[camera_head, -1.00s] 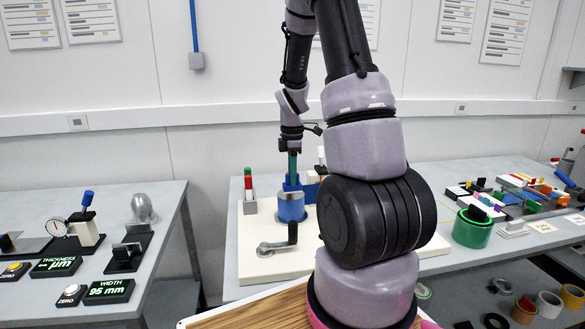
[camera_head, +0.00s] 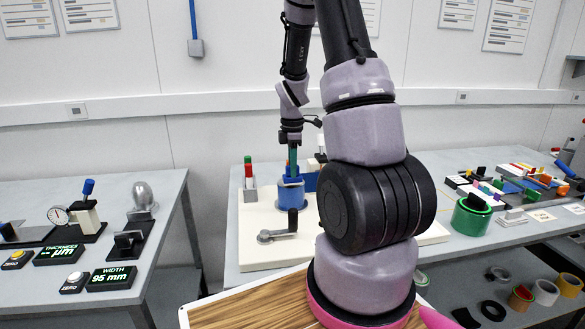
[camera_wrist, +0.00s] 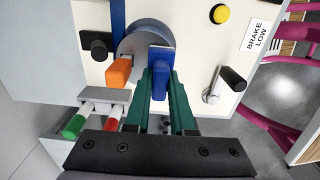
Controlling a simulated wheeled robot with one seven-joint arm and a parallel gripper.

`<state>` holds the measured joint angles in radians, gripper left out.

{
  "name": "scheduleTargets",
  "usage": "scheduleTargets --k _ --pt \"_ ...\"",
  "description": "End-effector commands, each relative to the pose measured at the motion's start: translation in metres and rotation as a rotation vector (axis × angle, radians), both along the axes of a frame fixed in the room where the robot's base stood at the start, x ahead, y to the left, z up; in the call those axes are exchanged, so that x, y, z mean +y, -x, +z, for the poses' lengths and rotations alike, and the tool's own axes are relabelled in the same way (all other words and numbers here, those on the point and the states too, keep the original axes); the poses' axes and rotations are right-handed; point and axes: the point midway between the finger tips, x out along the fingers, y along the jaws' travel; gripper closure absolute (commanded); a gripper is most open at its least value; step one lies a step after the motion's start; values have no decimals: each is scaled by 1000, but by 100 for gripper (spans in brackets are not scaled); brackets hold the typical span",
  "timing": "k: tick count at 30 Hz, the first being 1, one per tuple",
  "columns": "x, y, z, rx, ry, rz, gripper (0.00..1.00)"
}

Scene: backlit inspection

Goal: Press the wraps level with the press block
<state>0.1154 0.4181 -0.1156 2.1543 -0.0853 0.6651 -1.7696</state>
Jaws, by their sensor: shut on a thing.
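The press block (camera_wrist: 161,62) is a blue block with a blue grip, and my gripper (camera_wrist: 160,85) is shut on that grip with its green fingers. In the head view my gripper (camera_head: 293,165) points straight down and the block (camera_head: 292,181) is at the top of a blue roll (camera_head: 291,196). In the wrist view the block overlaps the edge of a round grey disc (camera_wrist: 137,42). Whether it presses on the wraps or hovers just above cannot be told. The wraps themselves are mostly hidden by the block and fingers.
An orange block (camera_wrist: 118,70) sits beside the disc. A crank with a black knob (camera_wrist: 234,78) and a yellow button (camera_wrist: 220,14) are on the white board (camera_wrist: 185,110). A holder with red and green sticks (camera_head: 249,182) stands to the left.

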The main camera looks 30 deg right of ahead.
Motion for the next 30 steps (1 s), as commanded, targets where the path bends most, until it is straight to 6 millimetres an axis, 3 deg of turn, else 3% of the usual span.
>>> scheduleTargets --k 30 --pt "0 0 -9 0 0 0 100"
